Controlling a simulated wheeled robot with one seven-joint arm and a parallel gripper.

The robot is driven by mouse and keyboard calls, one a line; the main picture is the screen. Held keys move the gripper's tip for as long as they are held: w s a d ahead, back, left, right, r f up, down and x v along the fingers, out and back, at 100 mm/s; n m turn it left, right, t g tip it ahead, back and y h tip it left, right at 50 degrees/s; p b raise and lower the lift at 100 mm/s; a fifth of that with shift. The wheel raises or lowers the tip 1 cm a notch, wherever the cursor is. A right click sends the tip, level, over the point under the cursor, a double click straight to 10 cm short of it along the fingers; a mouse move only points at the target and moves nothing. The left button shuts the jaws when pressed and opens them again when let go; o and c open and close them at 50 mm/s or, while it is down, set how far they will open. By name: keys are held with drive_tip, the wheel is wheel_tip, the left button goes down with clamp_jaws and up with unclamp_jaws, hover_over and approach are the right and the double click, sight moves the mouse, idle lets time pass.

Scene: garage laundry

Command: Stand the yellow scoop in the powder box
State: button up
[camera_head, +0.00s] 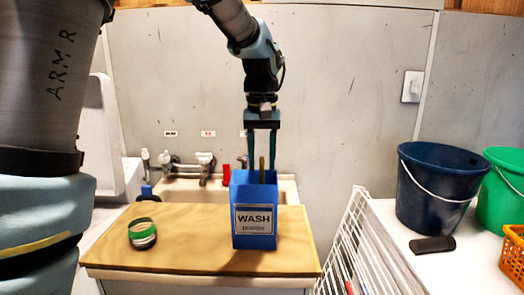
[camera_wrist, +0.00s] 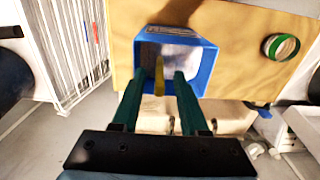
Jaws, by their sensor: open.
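The blue powder box (camera_head: 256,213), labelled WASH, stands upright and open-topped on the wooden board. The yellow scoop (camera_head: 262,169) has its handle sticking up out of the box; its lower part is hidden inside. In the wrist view the scoop's handle (camera_wrist: 159,82) shows within the opening of the box (camera_wrist: 205,72), with pale powder beside it. My gripper (camera_head: 262,158) is open, pointing down over the box with its green fingers on either side of the handle. I cannot tell whether the fingertips are inside the rim.
A green-rimmed tin (camera_head: 142,233) lies left of the box on the board (camera_head: 190,250). A sink (camera_head: 205,190) with taps is behind. A white wire rack (camera_head: 350,240), a dark blue bucket (camera_head: 440,195), a green bucket (camera_head: 503,190) and an orange basket (camera_head: 513,250) are at right.

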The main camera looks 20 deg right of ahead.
wheel_tip(320, 180, up, 12)
drive_tip(key=b, duration=0.2)
drive_tip(key=w+a+f+n, duration=0.1)
drive_tip(key=w+a+f, duration=0.1)
drive_tip(key=a+f, duration=0.5)
drive_tip(key=w+a+f+n, duration=0.1)
drive_tip(key=w+a+f, duration=0.2)
drive_tip(key=a+f, duration=0.4)
drive_tip(key=s+a+f+n, duration=0.1)
drive_tip(key=s+a+f, duration=0.3)
drive_tip(key=a, duration=0.5)
drive_tip(key=s+a+f+t, duration=0.1)
drive_tip(key=s+a+f, duration=0.2)
drive_tip(key=a+f, duration=0.4)
drive_tip(key=shift+s+a+n+t, duration=0.3)
drive_tip(key=shift+s+a+n, duration=0.1)
drive_tip(key=shift+a, duration=0.5)
drive_tip(key=shift+r, duration=0.1)
